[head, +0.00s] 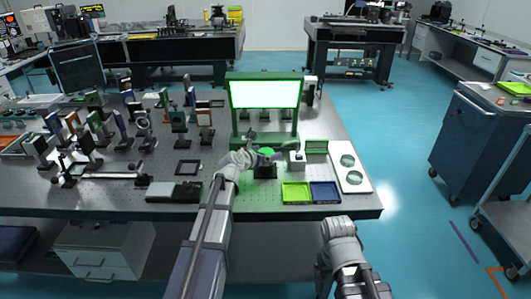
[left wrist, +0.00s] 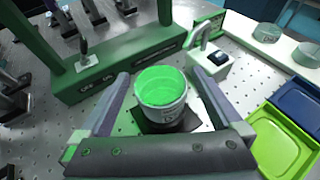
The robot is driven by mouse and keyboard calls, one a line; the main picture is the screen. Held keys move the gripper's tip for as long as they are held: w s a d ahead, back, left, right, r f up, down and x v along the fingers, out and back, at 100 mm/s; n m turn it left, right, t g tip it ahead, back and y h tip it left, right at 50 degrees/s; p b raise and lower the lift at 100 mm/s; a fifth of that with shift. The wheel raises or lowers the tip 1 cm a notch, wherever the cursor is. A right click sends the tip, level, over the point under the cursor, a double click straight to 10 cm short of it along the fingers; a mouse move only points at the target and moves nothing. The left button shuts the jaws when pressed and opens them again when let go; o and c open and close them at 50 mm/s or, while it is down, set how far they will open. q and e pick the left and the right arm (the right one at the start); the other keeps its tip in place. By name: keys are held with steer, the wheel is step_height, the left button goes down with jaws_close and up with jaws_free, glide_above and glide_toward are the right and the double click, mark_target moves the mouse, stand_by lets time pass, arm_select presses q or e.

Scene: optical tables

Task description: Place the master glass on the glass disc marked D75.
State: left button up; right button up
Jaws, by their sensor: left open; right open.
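A short round glass piece, lit green, which I take to be the master glass (left wrist: 161,92), stands on a dark square base (left wrist: 170,121). It also shows in the head view (head: 266,151). My left gripper (left wrist: 160,78) is open, with one finger on each side of this glass; a gap shows on both sides. In the head view the left gripper (head: 262,158) is at the same base. Two clear glass discs (head: 348,160) (head: 352,177) lie on a white board to the right; I cannot read which is D75.
A green-framed lit screen (head: 265,94) stands just behind the base. A small white device (head: 297,158) is to the right. Many optical mounts crowd the table's left.

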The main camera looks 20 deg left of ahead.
arm_select(q)
steer(key=p+v, duration=0.4)
steer(key=v, duration=0.8)
